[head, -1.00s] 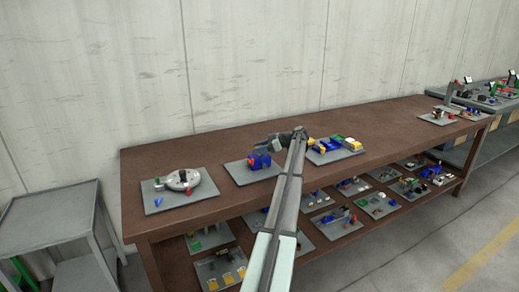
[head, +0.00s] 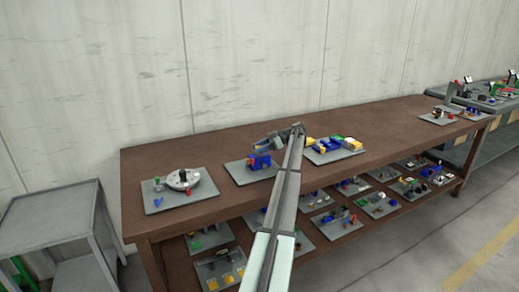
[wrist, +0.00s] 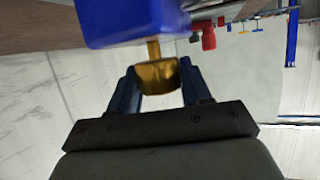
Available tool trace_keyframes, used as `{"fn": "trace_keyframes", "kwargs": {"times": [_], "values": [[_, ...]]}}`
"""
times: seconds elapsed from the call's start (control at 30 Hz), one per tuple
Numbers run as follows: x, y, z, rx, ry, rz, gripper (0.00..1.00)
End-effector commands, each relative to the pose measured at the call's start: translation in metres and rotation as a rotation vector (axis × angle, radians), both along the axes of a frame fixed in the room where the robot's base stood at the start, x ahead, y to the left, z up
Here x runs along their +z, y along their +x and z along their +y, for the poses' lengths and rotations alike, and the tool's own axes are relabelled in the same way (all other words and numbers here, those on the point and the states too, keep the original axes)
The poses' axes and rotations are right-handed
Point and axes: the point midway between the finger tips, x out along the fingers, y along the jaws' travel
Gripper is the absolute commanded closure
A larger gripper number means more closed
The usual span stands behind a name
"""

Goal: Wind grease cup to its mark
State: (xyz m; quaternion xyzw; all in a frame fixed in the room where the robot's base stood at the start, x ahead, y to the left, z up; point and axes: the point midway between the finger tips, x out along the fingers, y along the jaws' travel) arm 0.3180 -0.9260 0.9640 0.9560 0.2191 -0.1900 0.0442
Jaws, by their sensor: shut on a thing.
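The grease cup is a brass-coloured cup (wrist: 157,74) on a thin stem that runs to a blue block (wrist: 128,22) in the wrist view. My gripper (wrist: 161,84) has one dark finger on each side of the cup and is shut on it. In the head view the blue block (head: 261,161) sits on a grey plate (head: 240,176) near the middle of the bench, with my gripper (head: 258,146) close above and behind it. The cup's mark cannot be made out.
A grey plate with a round disc (head: 183,179) lies to the left on the brown bench (head: 385,117). A plate with blue, green and yellow parts (head: 335,146) lies just right of my arm. A red part (wrist: 208,38) shows beside the blue block.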

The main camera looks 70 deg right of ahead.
Motion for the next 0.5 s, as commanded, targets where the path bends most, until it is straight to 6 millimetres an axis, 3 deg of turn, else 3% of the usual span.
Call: {"fn": "trace_keyframes", "kwargs": {"times": [0.03,0.07,0.1,0.27,0.5], "values": [[-0.0037,0.0007,0.0020,0.003,0.003,0.006,0.83],[-0.0037,0.0007,0.0020,0.002,0.003,0.006,0.51],[-0.0035,0.0007,0.0021,0.002,0.003,0.006,0.47],[-0.0020,0.0004,0.0014,0.001,0.002,0.003,0.32],[-0.0007,-0.0001,0.0005,0.000,0.002,0.002,0.31]]}}
